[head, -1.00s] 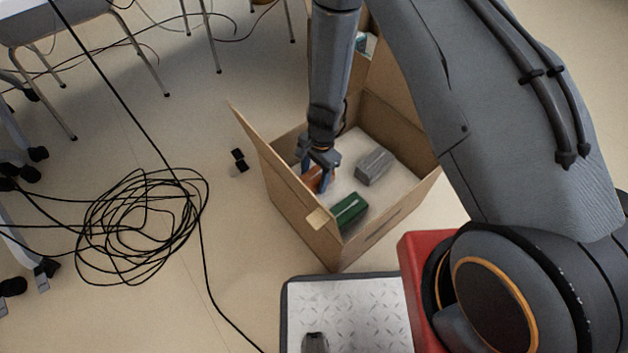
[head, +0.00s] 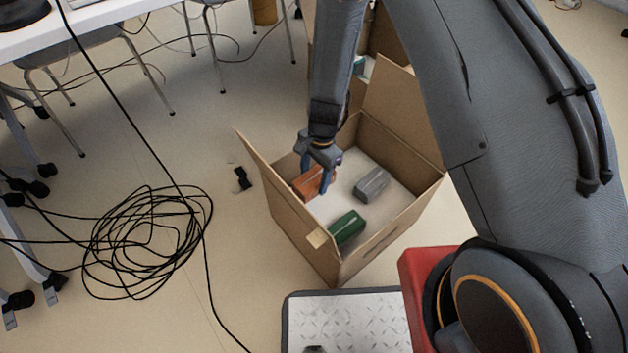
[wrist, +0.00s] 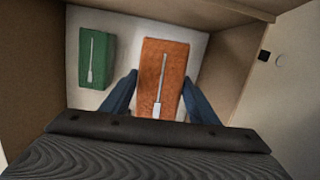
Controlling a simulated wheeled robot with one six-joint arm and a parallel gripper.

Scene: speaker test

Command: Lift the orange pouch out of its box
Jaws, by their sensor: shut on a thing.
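The orange pouch (head: 309,184) is in the open cardboard box (head: 300,226), near its left wall. My gripper (head: 315,178) reaches down into the box and is shut on the pouch. In the wrist view the blue fingers (wrist: 160,90) stand on either side of the orange pouch (wrist: 164,62), which has a pale stripe along its middle. It looks larger and nearer than the green pouch beside it. Whether its underside is clear of the box floor cannot be told.
A green pouch (head: 347,228) and a grey pouch (head: 372,184) lie on the box's pale floor. The box flaps stand up at the left and back. Another box is behind. Coiled black cable (head: 148,242) lies on the floor to the left. A metal-topped platform (head: 350,325) is in front.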

